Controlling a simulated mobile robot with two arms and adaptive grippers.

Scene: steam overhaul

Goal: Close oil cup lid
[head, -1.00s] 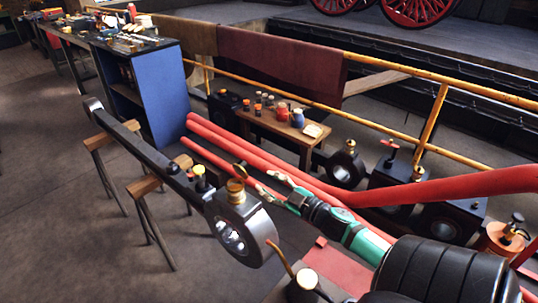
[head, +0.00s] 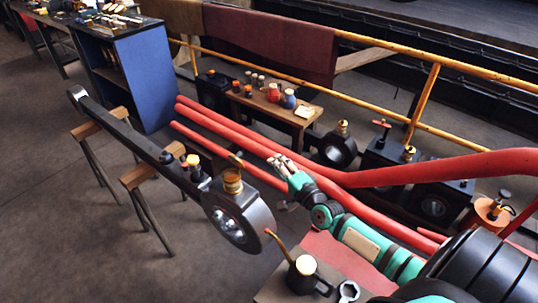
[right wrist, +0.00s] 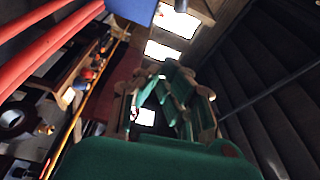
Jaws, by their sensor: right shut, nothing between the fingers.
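The brass oil cup (head: 232,184) stands on the round end of the long dark rod in the head view. Its lid (head: 235,160) stands up, tilted open above the cup's rim. My right gripper (head: 279,162) is shut and empty. In the picture it is to the right of the lid, with a visible gap, its fingers pointing up and left. The right wrist view shows its fingers (right wrist: 170,95) against the background; the cup is not seen there. My left gripper is not in view.
The rod (head: 140,146) rests on wooden trestles (head: 142,175). Red pipes (head: 235,139) run behind the gripper. A dark oil can (head: 308,273) with a thin spout stands in front, near the rod end. A small wooden table (head: 275,110) with jars is behind.

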